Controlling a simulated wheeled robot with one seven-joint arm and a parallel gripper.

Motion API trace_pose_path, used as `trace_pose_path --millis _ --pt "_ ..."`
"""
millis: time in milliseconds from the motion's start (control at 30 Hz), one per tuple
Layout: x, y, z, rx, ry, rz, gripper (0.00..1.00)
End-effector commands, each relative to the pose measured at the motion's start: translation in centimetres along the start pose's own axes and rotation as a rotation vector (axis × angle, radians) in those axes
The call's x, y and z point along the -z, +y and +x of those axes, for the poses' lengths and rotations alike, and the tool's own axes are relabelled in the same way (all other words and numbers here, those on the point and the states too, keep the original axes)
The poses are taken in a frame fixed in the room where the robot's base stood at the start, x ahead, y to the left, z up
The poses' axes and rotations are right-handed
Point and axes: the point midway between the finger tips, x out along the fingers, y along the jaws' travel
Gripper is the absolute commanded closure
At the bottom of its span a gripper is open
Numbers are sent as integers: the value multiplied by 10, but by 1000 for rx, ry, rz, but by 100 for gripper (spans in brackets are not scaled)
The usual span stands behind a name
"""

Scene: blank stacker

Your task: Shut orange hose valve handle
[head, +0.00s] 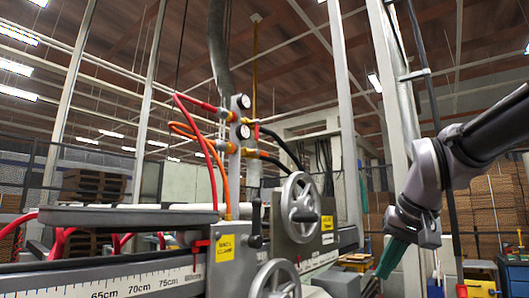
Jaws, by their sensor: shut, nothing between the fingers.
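An orange hose (184,130) curves up from the machine to a fitting at the left of a post with two round gauges (243,117). Small red and orange fittings sit on both sides of the gauges. The orange hose's valve handle is too small to tell apart there, and I cannot tell how it is turned. My gripper (372,284) is at the lower right, at the end of my arm, pointing down. It is shut and empty, well right of and below the hose fittings, touching none of them.
A large grey handwheel (300,207) stands between the gauges and my gripper, with a second handwheel (276,281) below. A red hose (193,120) arches beside the orange one. A steel column (347,120) rises behind. A ruler rail (110,285) runs along the front left.

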Motion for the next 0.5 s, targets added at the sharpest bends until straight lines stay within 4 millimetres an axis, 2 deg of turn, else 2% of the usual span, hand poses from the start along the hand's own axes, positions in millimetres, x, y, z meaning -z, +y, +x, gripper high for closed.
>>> trace_pose_path --millis 167,300,500 --pt "57 -52 -22 127 16 -127 100" --pt "125 -116 -52 284 68 -300 100" --pt "215 -206 -97 497 203 -571 100"
